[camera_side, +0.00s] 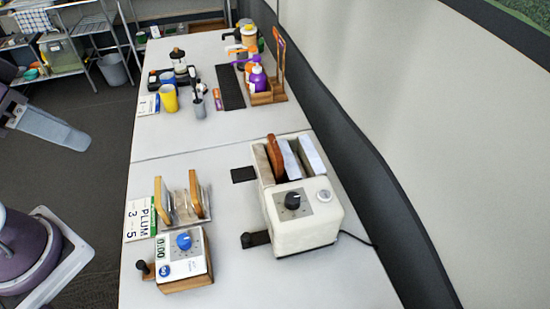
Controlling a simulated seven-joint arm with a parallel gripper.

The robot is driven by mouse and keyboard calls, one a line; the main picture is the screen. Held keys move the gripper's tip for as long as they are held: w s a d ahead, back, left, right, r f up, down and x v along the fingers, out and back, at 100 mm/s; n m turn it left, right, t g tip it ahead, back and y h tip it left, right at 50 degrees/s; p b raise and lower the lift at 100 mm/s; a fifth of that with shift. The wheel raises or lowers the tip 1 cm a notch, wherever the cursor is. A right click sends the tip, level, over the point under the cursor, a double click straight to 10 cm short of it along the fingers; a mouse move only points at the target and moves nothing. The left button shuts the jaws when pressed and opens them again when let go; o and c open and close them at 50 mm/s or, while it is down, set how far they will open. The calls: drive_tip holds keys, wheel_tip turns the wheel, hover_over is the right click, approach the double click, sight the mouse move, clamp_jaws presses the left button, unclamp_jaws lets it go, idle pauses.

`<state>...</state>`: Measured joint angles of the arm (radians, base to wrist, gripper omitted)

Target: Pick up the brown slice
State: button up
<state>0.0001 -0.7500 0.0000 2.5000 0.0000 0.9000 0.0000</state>
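A brown slice (274,158) stands upright in a slot of the white toaster-like appliance (307,225), right of centre. Pale slabs (290,160) stand beside it in the same appliance. Two tan, wood-coloured slices (195,196) stand tilted in a clear rack to the left. My gripper (52,128) seems to be the grey rounded end at the left edge, over the floor and well away from the brown slice. Its fingers cannot be told apart, and I see nothing held there.
Bottles, a yellow cup (169,98) and a wooden caddy (268,95) stand farther back. A wall runs along the right. The table middle is clear.

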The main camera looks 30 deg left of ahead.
drive_tip(key=m+g, duration=0.6)
drive_tip(key=m, duration=2.1)
hover_over(275, 145)
wheel_tip(275, 145, down, 15)
drive_tip(key=shift+w+d+f, duration=0.1)
drive_tip(key=shift+w+f, duration=0.05)
drive_tip(key=f, duration=0.7)
drive_tip(key=shift+s+f, duration=0.2)
drive_tip(key=shift+f, duration=0.1)
clamp_jaws()
